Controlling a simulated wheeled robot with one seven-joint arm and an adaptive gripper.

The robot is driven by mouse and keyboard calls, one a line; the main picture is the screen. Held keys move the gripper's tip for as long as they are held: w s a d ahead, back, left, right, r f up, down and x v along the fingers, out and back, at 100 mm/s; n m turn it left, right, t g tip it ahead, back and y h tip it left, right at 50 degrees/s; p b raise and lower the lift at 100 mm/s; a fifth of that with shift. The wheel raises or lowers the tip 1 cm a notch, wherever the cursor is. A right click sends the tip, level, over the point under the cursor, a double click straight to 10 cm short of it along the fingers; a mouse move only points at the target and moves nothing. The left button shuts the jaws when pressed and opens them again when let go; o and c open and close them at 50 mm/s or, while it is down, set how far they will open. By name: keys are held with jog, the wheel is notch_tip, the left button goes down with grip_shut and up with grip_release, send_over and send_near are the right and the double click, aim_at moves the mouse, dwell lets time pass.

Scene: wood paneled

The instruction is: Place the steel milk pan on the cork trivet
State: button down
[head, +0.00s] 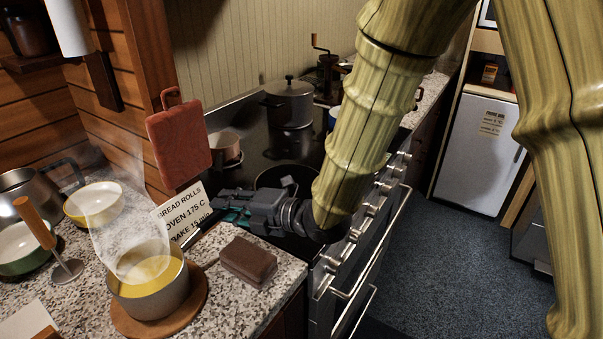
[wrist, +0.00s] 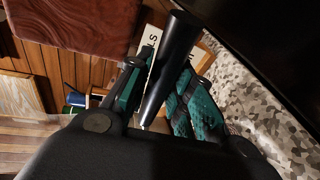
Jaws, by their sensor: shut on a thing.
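The steel milk pan (head: 153,304) is upright, with yellow contents and steam rising from it. It appears over the round cork trivet (head: 199,297), whose edge shows around the pan's base. I cannot tell for sure whether the base touches the cork. My gripper (head: 228,212) is to the upper right of the pan, beside the stove. In the wrist view, its teal-padded fingers are shut on the pan's black handle (wrist: 169,62). The pan's body is out of the wrist view.
A brown block (head: 248,260) lies right of the trivet. A bread rolls card (head: 178,212) stands behind the pan. Bowls (head: 94,202), a wooden-handled tool (head: 38,226) and a steel jug (head: 30,187) crowd the left. A red board (head: 180,143) hangs behind. Pots (head: 289,103) stand on the stove.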

jog(key=shift+f+b, duration=0.25)
jog(key=shift+b, duration=0.05)
jog(key=c, duration=1.2)
grip_release()
jog(key=shift+o, duration=0.2)
jog(key=shift+d, duration=0.1)
jog(key=v, duration=1.2)
